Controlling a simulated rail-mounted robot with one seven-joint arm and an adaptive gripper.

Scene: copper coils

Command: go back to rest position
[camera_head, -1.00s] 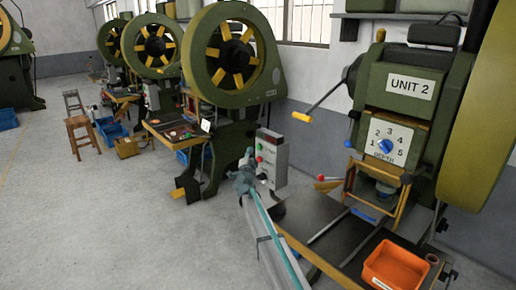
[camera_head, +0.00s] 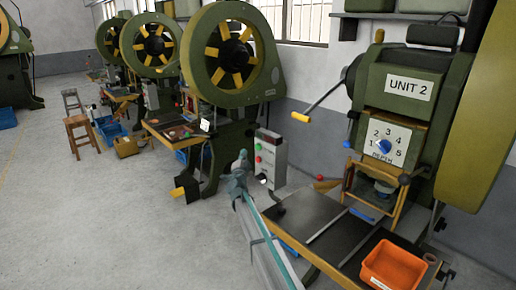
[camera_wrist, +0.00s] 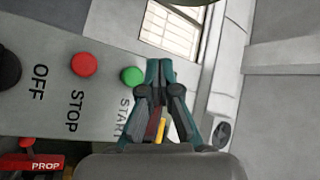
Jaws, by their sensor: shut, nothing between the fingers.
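My gripper (camera_wrist: 160,68) is shut and empty in the wrist view, its teal fingertips together. In the head view my gripper (camera_head: 241,160) is at the end of my teal arm, in front of and left of the grey control box (camera_head: 271,158). The box has a red button and a green button on its face. In the wrist view the red STOP button (camera_wrist: 84,64) and green START button (camera_wrist: 131,76) show behind the fingers. The fingertips overlap the area right of the green button; whether they touch the box I cannot tell.
The UNIT 2 press (camera_head: 410,88) stands at right, with a dark work table (camera_head: 318,222) and an orange bin (camera_head: 393,266). Another green press (camera_head: 230,60) stands behind the box. Stools (camera_head: 82,128) and blue crates are farther left. The floor (camera_head: 90,220) at left is open.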

